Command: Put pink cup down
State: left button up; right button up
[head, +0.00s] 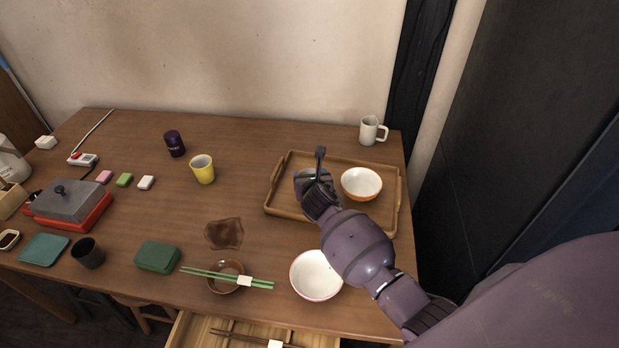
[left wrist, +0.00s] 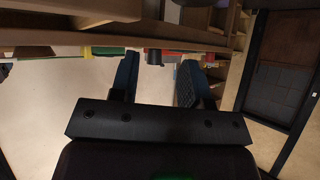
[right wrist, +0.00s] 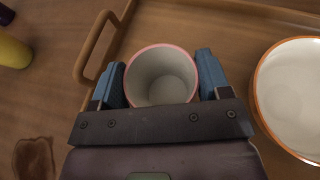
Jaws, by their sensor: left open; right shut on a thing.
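The pink cup (right wrist: 160,82), pale inside with a pink rim, shows in the right wrist view with its open mouth facing the camera. My right gripper (right wrist: 163,75) is shut on it, one blue finger on each side. In the head view my right gripper (head: 319,170) is over the left part of the wooden tray (head: 283,206), and hides the cup. The frames do not show clearly whether the cup's base touches the tray. My left gripper (left wrist: 158,80) is open and empty in the left wrist view, beside wooden furniture, and is out of the head view.
An orange-rimmed bowl (head: 361,183) stands on the tray, right of my gripper. A white mug (head: 369,131) is behind the tray, a yellow cup (head: 203,170) left of it. A pink-rimmed bowl (head: 315,277) stands in front. An open drawer (head: 200,331) juts out below.

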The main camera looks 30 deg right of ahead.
jog(key=shift+f, duration=0.15)
pick_arm(q)
jog(key=shift+f, duration=0.15)
pick_arm(e)
jog(key=o, duration=1)
jog(key=shift+s+r, duration=0.2)
jog(key=shift+r, duration=0.2)
jog(key=p+v, duration=0.3)
jog(key=v, duration=0.7)
jog(key=shift+s+a+r, duration=0.1)
jog(key=shift+s+a, duration=0.05)
jog(key=shift+s, duration=0.2)
pick_arm(q)
jog(key=shift+s+a+r, duration=0.1)
jog(key=shift+s+r, duration=0.1)
jog(key=shift+r, duration=0.35)
jog(key=shift+s+a+r, duration=0.1)
jog(key=shift+s+r, duration=0.05)
jog(key=shift+r, duration=0.4)
pick_arm(e)
jog(key=shift+s+a+r, duration=0.1)
jog(key=shift+s+a, duration=0.05)
jog(key=shift+s, duration=0.2)
pick_arm(q)
jog(key=shift+w+d+r, duration=0.1)
jog(key=shift+w+r, duration=0.1)
jog(key=shift+w, duration=0.1)
